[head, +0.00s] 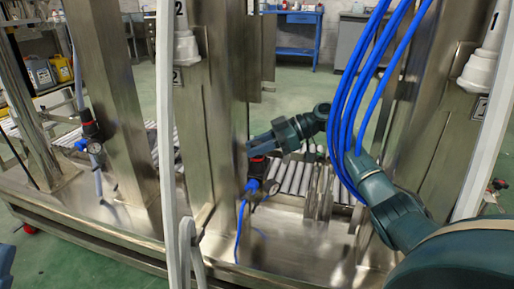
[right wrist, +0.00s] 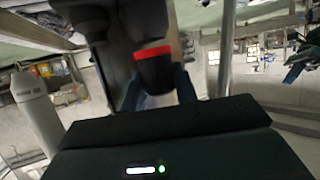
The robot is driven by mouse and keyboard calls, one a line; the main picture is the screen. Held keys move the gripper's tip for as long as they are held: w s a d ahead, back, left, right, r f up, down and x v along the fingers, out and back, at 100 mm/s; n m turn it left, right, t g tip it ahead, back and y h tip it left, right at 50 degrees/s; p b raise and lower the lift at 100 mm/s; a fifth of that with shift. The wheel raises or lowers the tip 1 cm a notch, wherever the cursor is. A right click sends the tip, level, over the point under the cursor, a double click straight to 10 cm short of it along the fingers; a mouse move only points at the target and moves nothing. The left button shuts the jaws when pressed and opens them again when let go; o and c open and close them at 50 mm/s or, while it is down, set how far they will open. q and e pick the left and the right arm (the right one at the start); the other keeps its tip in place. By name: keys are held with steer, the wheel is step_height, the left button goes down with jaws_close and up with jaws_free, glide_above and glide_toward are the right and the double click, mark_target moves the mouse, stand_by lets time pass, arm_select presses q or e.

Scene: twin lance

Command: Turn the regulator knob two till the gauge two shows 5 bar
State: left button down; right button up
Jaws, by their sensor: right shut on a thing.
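My right gripper (head: 252,147) reaches in from the right to the regulator on the middle steel pillar, whose label reads 2. It is shut on the regulator knob (right wrist: 155,74), a dark cap with a red ring, seen between its fingers in the right wrist view. In the head view the gripper mostly hides this knob. The regulator body (head: 257,168) has a blue fitting below. Its small round gauge (head: 271,188) is too small to read.
Another regulator (head: 90,130) with a gauge (head: 96,148) is on the left. Steel pillars (head: 215,110) and a pale upright pole (head: 166,120) stand close by. Blue hoses (head: 352,90) hang in front of my right arm. Rollers (head: 295,178) lie behind the regulator.

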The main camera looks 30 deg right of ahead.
steer(key=shift+g, duration=0.3)
steer(key=o, duration=0.7)
